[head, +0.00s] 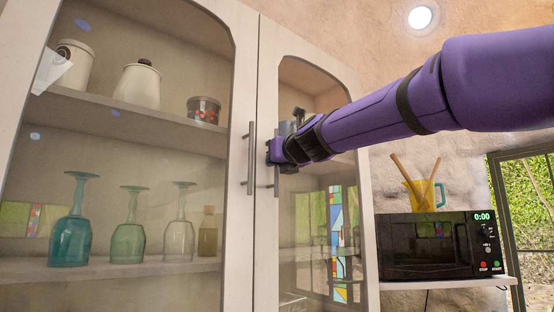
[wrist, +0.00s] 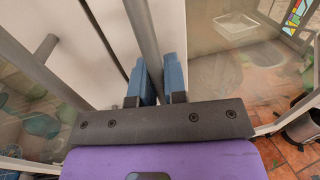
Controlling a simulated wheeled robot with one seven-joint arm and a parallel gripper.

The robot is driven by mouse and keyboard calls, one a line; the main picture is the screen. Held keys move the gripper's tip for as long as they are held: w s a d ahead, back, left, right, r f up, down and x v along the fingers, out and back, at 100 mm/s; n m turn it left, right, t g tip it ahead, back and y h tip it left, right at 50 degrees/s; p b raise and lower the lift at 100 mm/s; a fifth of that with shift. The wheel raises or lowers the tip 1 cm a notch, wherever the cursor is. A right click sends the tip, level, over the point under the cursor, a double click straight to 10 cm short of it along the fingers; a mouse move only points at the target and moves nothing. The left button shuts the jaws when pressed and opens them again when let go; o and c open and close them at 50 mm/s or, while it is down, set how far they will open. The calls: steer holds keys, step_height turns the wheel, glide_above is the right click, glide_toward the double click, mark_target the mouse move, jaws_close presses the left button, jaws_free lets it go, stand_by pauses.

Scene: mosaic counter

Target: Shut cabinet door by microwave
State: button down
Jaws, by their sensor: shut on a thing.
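The cabinet door by the microwave is the right glass door (head: 268,95), with a pale frame and an arched pane. It stands close to the left door's edge, with a narrow dark line between them in the wrist view; I cannot tell if it is fully shut. My gripper (head: 274,153) is at this door's upright grey bar handle (head: 276,182). In the wrist view my gripper's blue fingers (wrist: 160,80) are shut on the handle (wrist: 143,35), one on each side. The black microwave (head: 425,246) sits on a shelf right of the cabinet.
The left glass door (head: 245,75) has its own bar handle (head: 251,158) close beside my gripper. Glasses and jars stand behind its pane. A yellow jug (head: 424,194) with wooden sticks stands on the microwave, below my arm.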

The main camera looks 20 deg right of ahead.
steer(key=c, duration=1.5)
jaws_free()
steer(key=shift+a, duration=0.1)
steer(key=shift+o, duration=0.2)
steer(key=shift+w+a+f, duration=0.1)
steer(key=shift+w, duration=0.15)
steer(key=shift+s, duration=0.1)
steer(key=v, duration=1.1)
